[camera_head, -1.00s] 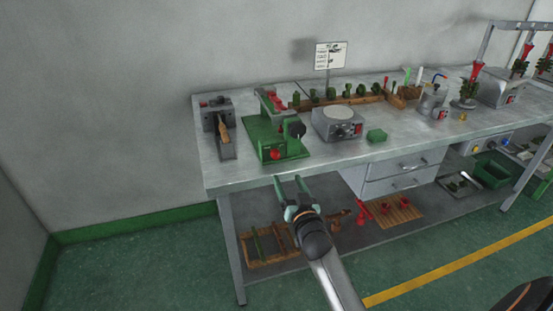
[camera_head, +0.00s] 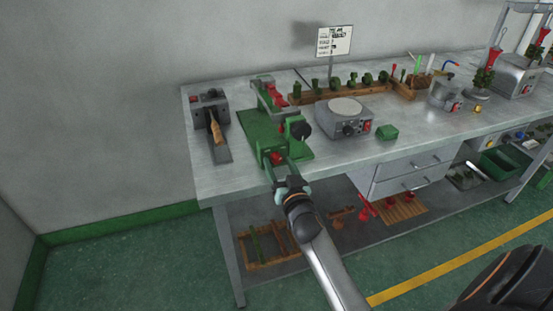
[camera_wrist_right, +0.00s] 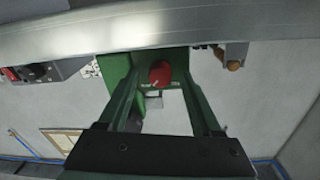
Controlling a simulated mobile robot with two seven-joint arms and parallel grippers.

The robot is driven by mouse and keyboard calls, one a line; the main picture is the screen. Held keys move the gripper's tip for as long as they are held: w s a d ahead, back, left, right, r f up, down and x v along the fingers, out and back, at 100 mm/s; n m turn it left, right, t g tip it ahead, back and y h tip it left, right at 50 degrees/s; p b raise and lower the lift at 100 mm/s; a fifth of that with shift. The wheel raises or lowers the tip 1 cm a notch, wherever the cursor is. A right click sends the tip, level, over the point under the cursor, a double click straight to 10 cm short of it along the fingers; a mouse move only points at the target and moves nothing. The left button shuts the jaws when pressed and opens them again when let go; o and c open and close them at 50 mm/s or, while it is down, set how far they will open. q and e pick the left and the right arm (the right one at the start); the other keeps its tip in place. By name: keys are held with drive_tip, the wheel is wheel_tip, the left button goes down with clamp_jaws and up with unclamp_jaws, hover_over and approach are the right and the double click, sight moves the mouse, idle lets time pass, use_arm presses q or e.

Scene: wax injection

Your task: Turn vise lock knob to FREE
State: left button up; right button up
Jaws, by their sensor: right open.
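The green vise machine (camera_head: 262,133) stands near the left front edge of the bench. It has a red knob (camera_head: 277,157) low on its front and a black knob (camera_head: 301,130) on its right side. I take the red one as the lock knob; its setting is too small to read. My right gripper (camera_head: 280,166) is open at the bench's front edge, with its fingers pointing at the vise front. In the right wrist view the red knob (camera_wrist_right: 160,73) shows between the two finger tips, with a visible gap on each side. My left gripper is not in view.
A grey device with a wooden handle (camera_head: 216,132) stands left of the vise. The bench's front edge (camera_head: 330,169) lies close to my right gripper.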

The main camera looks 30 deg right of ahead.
drive_tip(key=shift+w, duration=0.15)
clamp_jaws()
idle(0.5)
